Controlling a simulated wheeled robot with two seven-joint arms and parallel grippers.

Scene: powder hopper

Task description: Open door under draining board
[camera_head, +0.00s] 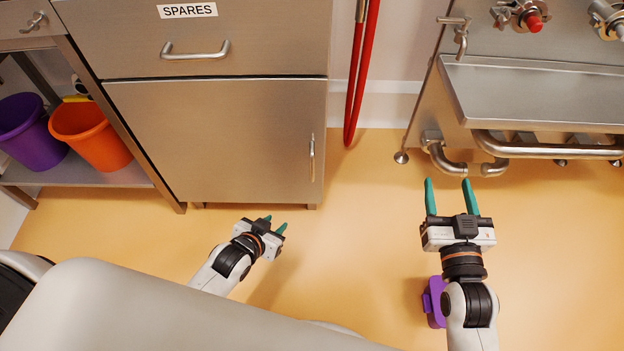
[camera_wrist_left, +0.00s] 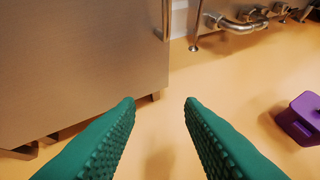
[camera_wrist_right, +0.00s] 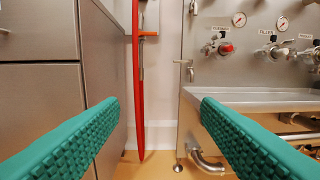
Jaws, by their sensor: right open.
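The steel cabinet door (camera_head: 215,140) is shut, below a drawer (camera_head: 190,40) labelled SPARES. Its vertical bar handle (camera_head: 312,158) is near the door's right edge; the handle's lower part shows in the left wrist view (camera_wrist_left: 166,20). No draining board can be made out above the cabinet, whose top is out of view. My left gripper (camera_head: 275,223) is open and empty, in front of and below the handle, apart from it. My right gripper (camera_head: 448,185) is open and empty, farther right, in front of the steel machine.
A steel machine with a trough (camera_head: 540,95) and pipes stands at the right. A red hose (camera_head: 361,75) hangs between it and the cabinet. Purple (camera_head: 30,130) and orange (camera_head: 92,135) buckets sit on a left shelf. A purple container (camera_wrist_left: 302,118) is on the otherwise open floor.

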